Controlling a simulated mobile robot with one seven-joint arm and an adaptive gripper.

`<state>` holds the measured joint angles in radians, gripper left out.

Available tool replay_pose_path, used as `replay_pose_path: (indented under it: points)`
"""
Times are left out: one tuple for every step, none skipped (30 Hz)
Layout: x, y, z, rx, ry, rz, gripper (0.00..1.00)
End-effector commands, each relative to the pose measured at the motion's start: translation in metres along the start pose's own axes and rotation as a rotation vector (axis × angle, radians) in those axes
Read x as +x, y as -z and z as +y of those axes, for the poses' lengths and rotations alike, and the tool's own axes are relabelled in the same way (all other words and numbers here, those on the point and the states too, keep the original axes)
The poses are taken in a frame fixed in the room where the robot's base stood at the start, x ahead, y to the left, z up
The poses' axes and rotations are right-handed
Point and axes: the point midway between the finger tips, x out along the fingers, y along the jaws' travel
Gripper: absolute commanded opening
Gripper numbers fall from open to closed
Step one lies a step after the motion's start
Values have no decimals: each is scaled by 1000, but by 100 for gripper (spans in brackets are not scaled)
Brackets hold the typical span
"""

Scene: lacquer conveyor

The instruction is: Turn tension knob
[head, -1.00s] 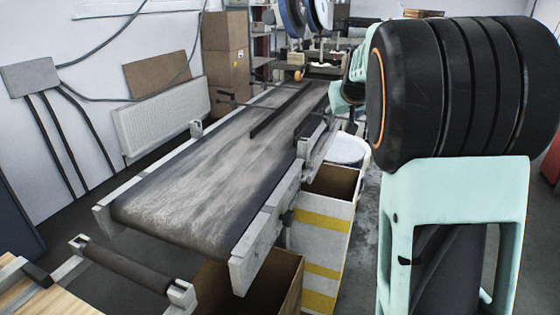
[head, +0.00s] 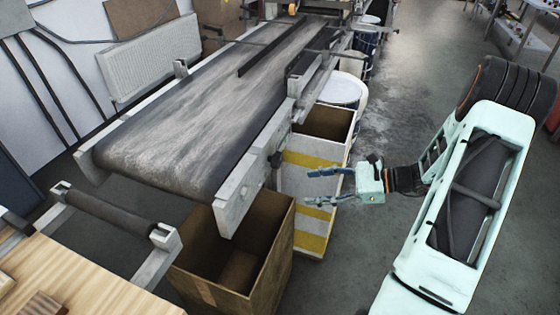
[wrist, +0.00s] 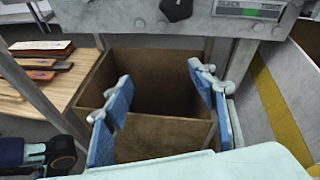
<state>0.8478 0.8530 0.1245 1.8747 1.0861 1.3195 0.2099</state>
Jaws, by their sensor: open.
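The tension knob is a small black knob (head: 275,159) on the side of the conveyor's grey end frame, near its front right corner. In the wrist view the black knob (wrist: 176,9) shows at the top edge, partly cut off, on a grey plate. My gripper (head: 310,187) is open and empty, with blue finger pads spread apart. In the head view it is right of and a little below the knob, apart from it. In the wrist view my gripper (wrist: 160,78) has its fingers below the knob, over an open cardboard box.
The conveyor belt (head: 190,110) runs back from the knob. An open cardboard box (head: 272,250) stands below its end. A yellow-striped white box (head: 315,165) stands close to my gripper. A wooden table (head: 80,285) is at the lower left.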

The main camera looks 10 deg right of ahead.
Motion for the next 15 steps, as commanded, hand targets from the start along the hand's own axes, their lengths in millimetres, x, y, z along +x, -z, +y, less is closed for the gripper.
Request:
replay_pose_path:
  points:
    - [-5, -6, 0, 66, 48, -69, 53]
    - [-7, -10, -1, 98, 72, -108, 53]
    - [-11, -16, -2, 137, 101, -154, 53]
    - [-14, -20, -4, 160, 119, -184, 53]
    - [-16, -23, -5, 181, 136, -213, 53]
    - [-20, -26, -6, 205, 155, -243, 53]
    - [-22, -29, -8, 218, 166, -264, 53]
    - [-24, -31, -8, 229, 176, -280, 53]
    - [-25, -33, -9, 241, 186, -296, 53]
    - [-26, -34, -10, 247, 190, -306, 53]
    - [-26, -36, -10, 252, 193, -313, 53]
    - [-24, -37, -12, 255, 196, -318, 53]
    - [-22, -38, -12, 256, 197, -320, 53]
    - [-18, -39, -13, 256, 197, -321, 53]
    - [-13, -40, -14, 255, 195, -320, 53]
